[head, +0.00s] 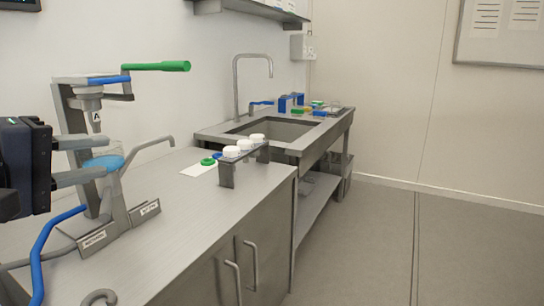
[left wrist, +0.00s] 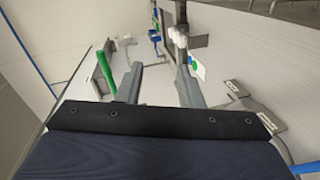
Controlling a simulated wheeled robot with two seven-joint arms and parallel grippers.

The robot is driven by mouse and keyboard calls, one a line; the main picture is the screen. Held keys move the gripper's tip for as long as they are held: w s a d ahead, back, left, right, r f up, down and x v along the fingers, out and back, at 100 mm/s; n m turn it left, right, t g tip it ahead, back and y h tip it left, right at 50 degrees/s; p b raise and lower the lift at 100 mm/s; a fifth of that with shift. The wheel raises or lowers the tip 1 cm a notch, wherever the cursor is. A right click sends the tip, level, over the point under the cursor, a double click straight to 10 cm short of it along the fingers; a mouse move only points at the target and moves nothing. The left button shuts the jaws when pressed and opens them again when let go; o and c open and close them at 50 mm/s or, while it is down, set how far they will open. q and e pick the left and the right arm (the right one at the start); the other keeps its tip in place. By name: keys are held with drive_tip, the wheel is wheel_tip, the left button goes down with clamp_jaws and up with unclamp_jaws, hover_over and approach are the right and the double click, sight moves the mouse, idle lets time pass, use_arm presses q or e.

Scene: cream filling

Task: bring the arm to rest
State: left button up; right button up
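My left gripper (head: 106,156) reaches in from the left in the head view, in front of the filling device (head: 72,110) with its green-handled lever (head: 160,66). Its two fingers are spread apart. In the left wrist view the left gripper (left wrist: 158,75) is open, with only bare background between its fingers. A clear vessel with a blue surface (head: 108,162) shows behind the fingers in the head view; I cannot tell whether they touch it. My right gripper is not in view.
A rack with white-capped jars (head: 228,172) stands on the steel counter (head: 180,215), beside green and blue rings on a white card (head: 196,168). Labelled metal stands (head: 118,226) are below the device. A sink (head: 275,130) lies beyond. Open floor is at the right.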

use_arm(q)
drive_tip(key=s+d+f+m+g+y, duration=0.1)
drive_tip(key=s+d+f+m+g, duration=0.3)
drive_tip(key=f, duration=0.8)
drive_tip(key=s+a+f+m+g+y, duration=0.1)
drive_tip(key=s+f+m+g, duration=0.1)
drive_tip(key=s+f, duration=0.8)
drive_tip(key=s+d+f+m+g+y, duration=0.1)
drive_tip(key=s+d+f+m+g, duration=0.15)
drive_tip(key=f, duration=1.25)
wheel_tip(320, 180, up, 22)
drive_tip(key=w+p, duration=0.1)
drive_tip(key=p, duration=2.1)
drive_tip(key=shift+a+r, duration=0.25)
